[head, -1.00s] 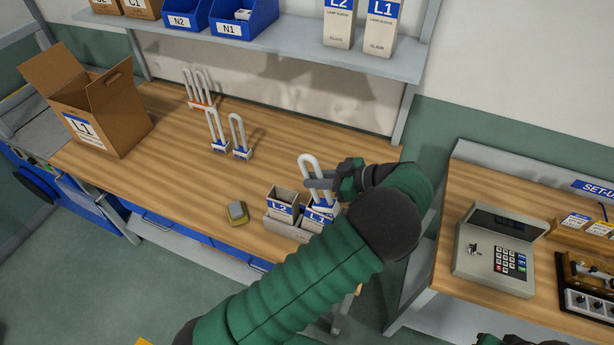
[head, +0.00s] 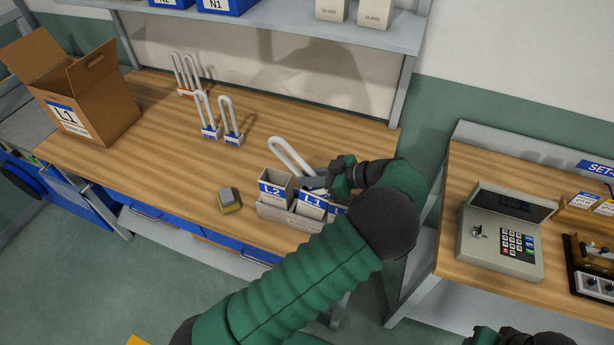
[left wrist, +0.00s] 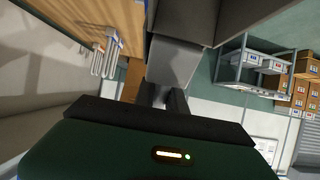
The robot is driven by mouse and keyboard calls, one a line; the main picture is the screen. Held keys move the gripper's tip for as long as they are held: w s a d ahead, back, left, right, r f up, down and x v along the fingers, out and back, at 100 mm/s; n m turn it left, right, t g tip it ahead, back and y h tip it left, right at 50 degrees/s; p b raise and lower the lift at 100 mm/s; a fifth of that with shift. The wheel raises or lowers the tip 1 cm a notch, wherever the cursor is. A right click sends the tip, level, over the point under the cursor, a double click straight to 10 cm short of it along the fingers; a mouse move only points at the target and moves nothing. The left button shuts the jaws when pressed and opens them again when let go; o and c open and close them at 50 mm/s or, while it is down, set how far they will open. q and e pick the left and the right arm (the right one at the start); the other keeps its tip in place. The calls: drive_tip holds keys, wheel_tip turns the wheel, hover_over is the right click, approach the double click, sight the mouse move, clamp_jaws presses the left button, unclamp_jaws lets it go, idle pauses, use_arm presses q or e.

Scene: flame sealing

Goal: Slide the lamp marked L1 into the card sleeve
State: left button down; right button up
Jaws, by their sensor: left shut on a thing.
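My left gripper (head: 318,182) is shut on the white U-shaped lamp (head: 288,154) above the card sleeves. The lamp leans to the left, with its bend up and its lower end at the fingers. The sleeve marked L1 (head: 312,204) is directly below the fingers, beside the sleeve marked L2 (head: 275,190). Both stand in a grey holder (head: 282,216). My fingers hide the lamp's lower end, so I cannot tell whether it is inside the sleeve. The fingers (left wrist: 163,97) show dark in the left wrist view, with no lamp clearly visible. Dark parts of my right arm show at the bottom edge.
Several other white lamps stand in bases (head: 209,131) at the back of the wooden bench (head: 160,150). A grey-yellow block (head: 230,200) lies left of the holder. An open carton (head: 90,98) stands at the left. A keypad device (head: 505,235) sits on the right bench.

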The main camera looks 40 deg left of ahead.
sight(302, 159)
use_arm(q)
drive_tip(key=shift+f, duration=0.45)
drive_tip(key=c, duration=1.3)
unclamp_jaws()
drive_tip(key=shift+a, duration=0.1)
drive_tip(key=shift+c, duration=0.2)
drive_tip(key=shift+r, duration=0.1)
drive_tip(key=c, duration=0.4)
drive_tip(key=shift+o, duration=0.2)
drive_tip(key=shift+w+r+p, duration=0.1)
drive_tip(key=shift+r+p, duration=1.9)
drive_tip(key=shift+r, duration=2.15)
